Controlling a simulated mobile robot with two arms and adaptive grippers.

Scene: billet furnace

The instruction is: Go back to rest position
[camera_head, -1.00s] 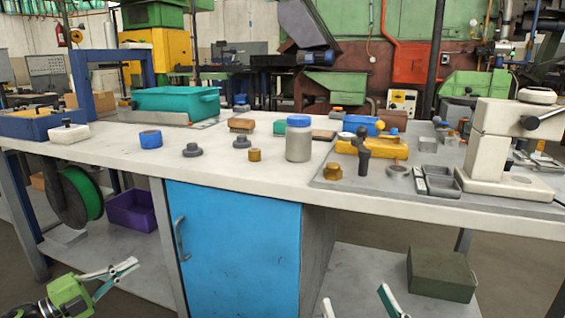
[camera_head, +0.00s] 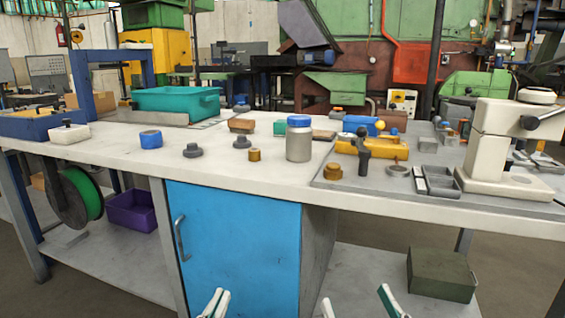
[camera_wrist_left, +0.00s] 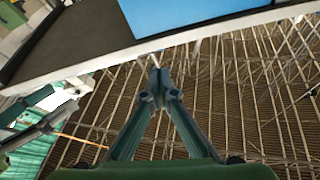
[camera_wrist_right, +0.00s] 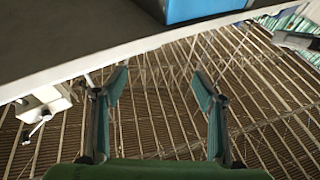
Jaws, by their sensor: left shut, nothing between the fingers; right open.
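My left gripper (camera_head: 215,303) shows at the bottom edge of the head view, in front of the blue cabinet door. In the left wrist view its fingertips (camera_wrist_left: 158,88) meet, shut with nothing between them. My right gripper (camera_head: 358,302) is at the bottom edge, to the right of the left one. In the right wrist view its fingers (camera_wrist_right: 160,92) stand wide apart, open and empty. Both grippers are low in the head view, in front of the workbench (camera_head: 240,180). Most of both arms is out of the head view.
The bench has a blue cabinet (camera_head: 235,250) below. On top stand a grey jar with blue lid (camera_head: 299,140), a teal bin (camera_head: 175,101) and a white press-like device (camera_head: 495,140). A purple bin (camera_head: 132,211) and dark green box (camera_head: 441,274) sit on lower shelves.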

